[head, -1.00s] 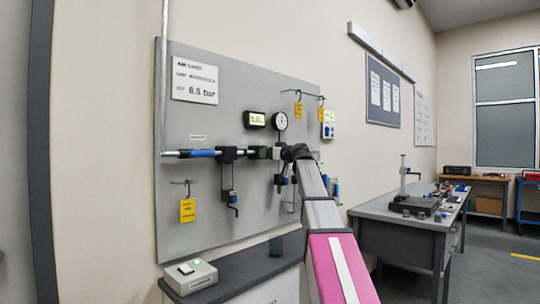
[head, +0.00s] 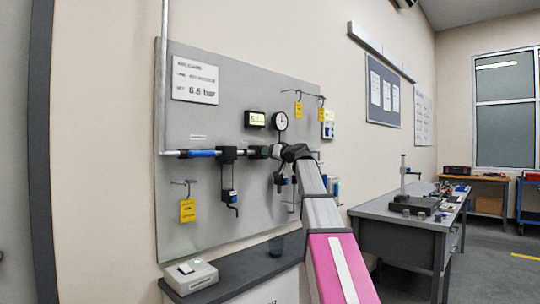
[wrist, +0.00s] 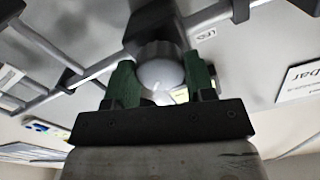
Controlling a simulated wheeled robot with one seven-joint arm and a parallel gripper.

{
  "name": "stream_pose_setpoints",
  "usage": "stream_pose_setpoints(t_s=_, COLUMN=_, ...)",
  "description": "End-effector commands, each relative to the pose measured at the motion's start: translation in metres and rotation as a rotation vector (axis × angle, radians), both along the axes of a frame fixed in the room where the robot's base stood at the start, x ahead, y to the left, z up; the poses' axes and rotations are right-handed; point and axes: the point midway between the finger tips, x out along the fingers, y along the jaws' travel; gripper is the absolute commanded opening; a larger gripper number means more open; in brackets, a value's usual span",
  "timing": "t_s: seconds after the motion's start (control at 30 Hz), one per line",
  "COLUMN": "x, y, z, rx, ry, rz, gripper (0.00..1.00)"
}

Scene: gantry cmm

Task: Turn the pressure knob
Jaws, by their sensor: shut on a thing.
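The pressure knob (wrist: 160,78) is a round grey knob with a ribbed dark collar and a pale mark on its face. In the wrist view my gripper (wrist: 161,72) has its two green fingers on either side of it, shut on it. In the head view my gripper (head: 277,152) is at the pipe line on the grey panel (head: 200,120), and it hides the knob there. A round dial gauge (head: 280,121) and a small lit digital display (head: 255,119) sit just above. The display's digits are too blurred to read.
A sign (head: 195,81) reading 6.5 bar is at the panel's upper left. Yellow tags (head: 187,211) hang on hooks. A dark counter (head: 235,270) with a small white box (head: 188,275) is below. A grey workbench (head: 405,225) stands to the right.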

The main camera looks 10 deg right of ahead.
Motion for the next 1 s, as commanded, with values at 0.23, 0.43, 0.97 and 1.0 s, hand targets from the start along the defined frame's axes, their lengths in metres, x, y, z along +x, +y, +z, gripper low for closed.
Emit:
stream_pose_setpoints(t_s=0.23, x=-0.0008, y=0.0005, z=0.0002, rx=0.189, ry=0.138, rz=0.0, gripper=0.26)
stream_pose_setpoints(t_s=0.43, x=-0.001, y=0.0007, z=0.0005, rx=0.343, ry=0.249, rz=0.0, gripper=0.26)
stream_pose_setpoints(t_s=0.97, x=-0.0013, y=0.0011, z=0.0016, rx=0.743, ry=0.54, rz=0.0, gripper=0.26)
stream_pose_setpoints(t_s=1.0, x=-0.0014, y=0.001, z=0.0016, rx=0.771, ry=0.56, rz=0.0, gripper=0.26)
